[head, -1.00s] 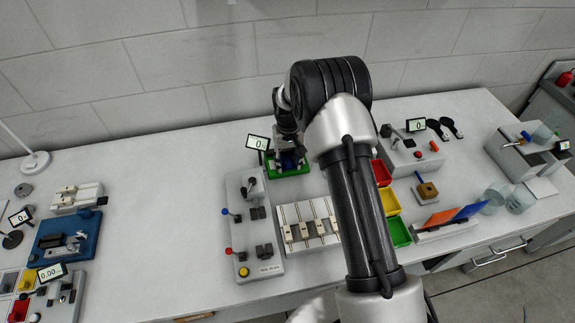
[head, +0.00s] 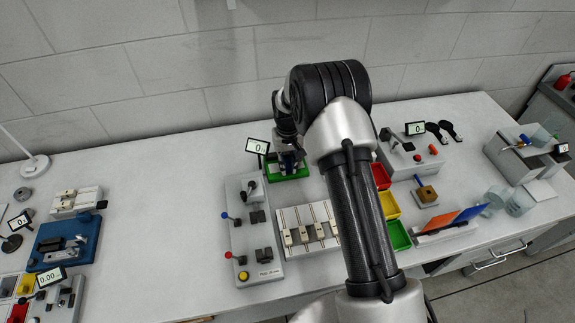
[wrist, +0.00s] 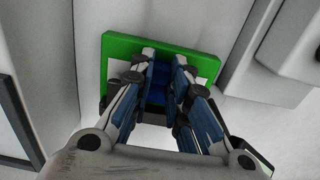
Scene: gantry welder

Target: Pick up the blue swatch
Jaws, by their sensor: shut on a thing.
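The blue swatch (wrist: 158,94) shows as a small dark blue patch between my fingers, over a green-rimmed tray (wrist: 118,45). My gripper (wrist: 163,82) points down at the tray, and its fingers are closed in on the blue swatch from both sides. The fingers hide most of it, and I cannot tell whether it still touches the tray. In the head view my gripper (head: 290,160) is at the green tray (head: 303,173), partly behind my arm.
A small display (head: 257,146) stands left of the tray. A lever panel (head: 240,250) and a slotted block (head: 293,247) are in front. Red, yellow and green bins (head: 399,234) are to the right, near upright orange (head: 440,220) and blue (head: 469,212) sheets.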

